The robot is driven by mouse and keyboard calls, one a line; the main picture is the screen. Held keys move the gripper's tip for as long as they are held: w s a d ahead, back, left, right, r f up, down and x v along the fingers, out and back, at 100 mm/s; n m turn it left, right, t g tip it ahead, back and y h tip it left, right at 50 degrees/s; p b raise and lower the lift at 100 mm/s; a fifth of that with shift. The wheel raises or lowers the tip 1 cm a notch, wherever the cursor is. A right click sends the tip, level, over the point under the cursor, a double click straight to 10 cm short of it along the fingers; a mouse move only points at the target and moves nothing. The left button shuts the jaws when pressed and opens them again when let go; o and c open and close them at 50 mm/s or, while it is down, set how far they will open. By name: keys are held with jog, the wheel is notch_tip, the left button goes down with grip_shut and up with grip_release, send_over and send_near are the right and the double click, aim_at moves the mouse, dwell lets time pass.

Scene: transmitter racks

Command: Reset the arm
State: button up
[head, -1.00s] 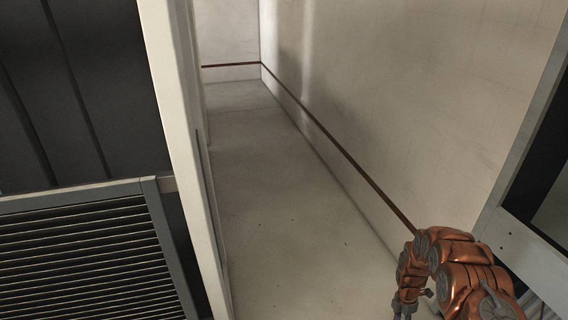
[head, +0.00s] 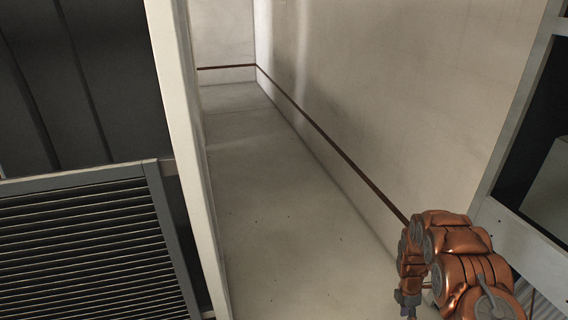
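My copper-coloured arm shows at the lower right of the head view, bent over so that its end points down. A small grey part hangs below the copper links at the bottom edge. The fingers of my gripper are not visible, and nothing held can be seen.
A narrow bare floor (head: 285,240) runs back between a white upright post (head: 184,150) on the left and a pale wall (head: 390,90) with a dark red stripe. A louvred grey panel (head: 90,245) stands at left. A grey-framed cabinet (head: 520,235) is close to my arm at right.

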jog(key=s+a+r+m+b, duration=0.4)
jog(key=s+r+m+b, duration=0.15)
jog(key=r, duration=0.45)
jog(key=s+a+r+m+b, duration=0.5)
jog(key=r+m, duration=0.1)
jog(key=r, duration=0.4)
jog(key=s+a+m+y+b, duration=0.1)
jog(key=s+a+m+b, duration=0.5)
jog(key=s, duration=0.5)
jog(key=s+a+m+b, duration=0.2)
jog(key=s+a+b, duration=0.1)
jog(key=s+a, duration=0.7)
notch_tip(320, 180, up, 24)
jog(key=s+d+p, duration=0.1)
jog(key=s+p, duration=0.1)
jog(key=p, duration=2)
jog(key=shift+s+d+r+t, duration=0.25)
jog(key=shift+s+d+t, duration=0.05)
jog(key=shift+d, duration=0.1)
